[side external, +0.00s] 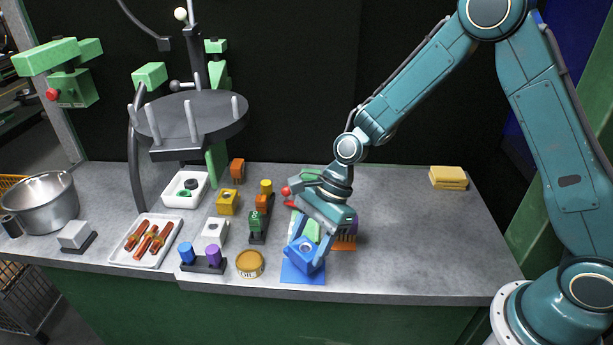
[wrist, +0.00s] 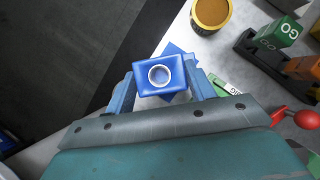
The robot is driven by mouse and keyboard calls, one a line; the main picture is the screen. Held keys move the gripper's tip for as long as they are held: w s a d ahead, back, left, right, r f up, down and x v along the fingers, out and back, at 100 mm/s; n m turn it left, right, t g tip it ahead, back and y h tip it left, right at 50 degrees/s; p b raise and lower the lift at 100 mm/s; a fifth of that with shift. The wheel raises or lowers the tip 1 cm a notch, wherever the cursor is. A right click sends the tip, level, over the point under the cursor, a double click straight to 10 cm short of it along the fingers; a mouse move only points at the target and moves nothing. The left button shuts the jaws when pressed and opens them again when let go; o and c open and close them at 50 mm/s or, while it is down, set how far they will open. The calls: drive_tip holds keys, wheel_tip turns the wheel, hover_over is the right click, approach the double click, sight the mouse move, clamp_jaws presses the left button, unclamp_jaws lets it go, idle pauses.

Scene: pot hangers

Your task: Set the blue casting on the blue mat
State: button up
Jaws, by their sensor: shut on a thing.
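The blue casting (side external: 307,258), a block with a round ringed hole in its top, is between the fingers of my gripper (side external: 306,247), which is shut on it. It looks tilted in the side external view. The blue mat (side external: 301,278) lies below it near the table's front edge, partly covered by it. Whether the casting touches the mat I cannot tell. In the wrist view the casting (wrist: 159,75) sits between both fingers, with a corner of the mat (wrist: 173,49) showing behind it.
A round tin (side external: 250,264) stands left of the mat. An orange mat (side external: 344,243) and a purple thing (side external: 353,224) are partly hidden behind my gripper. Racks with coloured blocks, a sausage tray (side external: 153,258) and a pot (side external: 47,205) stand left. The table's right side is mostly clear.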

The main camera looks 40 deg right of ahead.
sight(314, 244)
drive_tip(key=shift+f, duration=1.9)
drive_tip(key=shift+f, duration=0.1)
drive_tip(key=o, duration=1.1)
drive_tip(key=v, duration=1.2)
drive_tip(key=shift+r, duration=0.2)
